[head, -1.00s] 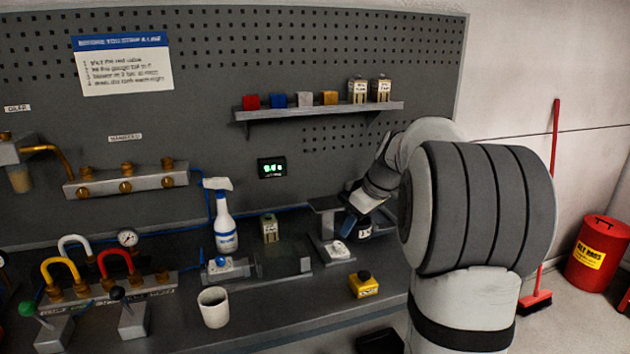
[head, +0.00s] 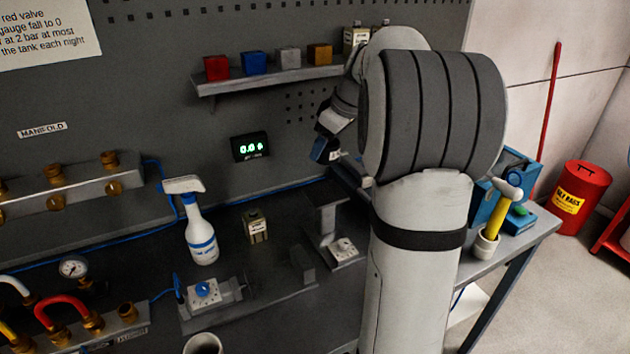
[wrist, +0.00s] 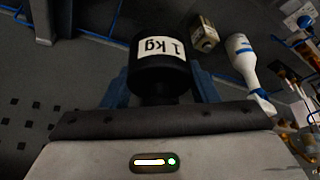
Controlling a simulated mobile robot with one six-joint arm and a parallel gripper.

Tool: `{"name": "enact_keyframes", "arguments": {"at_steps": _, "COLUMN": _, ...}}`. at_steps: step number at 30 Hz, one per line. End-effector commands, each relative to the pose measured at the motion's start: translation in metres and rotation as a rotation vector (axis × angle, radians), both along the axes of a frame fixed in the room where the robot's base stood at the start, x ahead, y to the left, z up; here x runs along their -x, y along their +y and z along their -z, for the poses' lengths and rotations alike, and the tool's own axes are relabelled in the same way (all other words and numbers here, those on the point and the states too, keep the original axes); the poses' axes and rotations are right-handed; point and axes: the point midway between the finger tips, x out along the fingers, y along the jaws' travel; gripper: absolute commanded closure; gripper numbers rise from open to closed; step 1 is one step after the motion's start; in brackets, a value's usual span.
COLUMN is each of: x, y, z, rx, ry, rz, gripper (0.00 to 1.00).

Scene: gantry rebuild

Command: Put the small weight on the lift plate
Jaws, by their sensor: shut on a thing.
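My gripper (head: 327,154) is raised near the back panel, to the right of the green display. In the wrist view my gripper (wrist: 163,88) is shut on a black cylindrical weight (wrist: 160,73) with a white "1 kg" label, a blue finger on each side. In the head view the weight is mostly hidden by the wrist. A grey stand with a flat top plate (head: 326,199) and a white dial on its base stands on the bench, below and near the gripper. It may be the lift plate; I cannot tell for sure. The arm hides the bench right of it.
A spray bottle (head: 200,228), a small beige canister (head: 255,226) and a blue-knobbed device (head: 207,291) stand left of the stand. A shelf (head: 265,78) with coloured blocks is above. A hammer in a cup (head: 487,243) is at the bench's right end.

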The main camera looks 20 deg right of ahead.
Motion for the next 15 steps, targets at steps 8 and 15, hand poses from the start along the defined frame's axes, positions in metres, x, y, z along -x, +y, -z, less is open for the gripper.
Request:
{"name": "enact_keyframes", "arguments": {"at_steps": 8, "x": -0.001, "y": 0.004, "z": 0.04, "rx": -0.002, "ry": 0.0, "rz": -0.006, "gripper": 1.0}}
{"name": "enact_keyframes", "arguments": {"at_steps": 15, "x": -0.002, "y": 0.004, "z": 0.06, "rx": -0.001, "ry": -0.002, "rz": -0.008, "gripper": 1.0}}
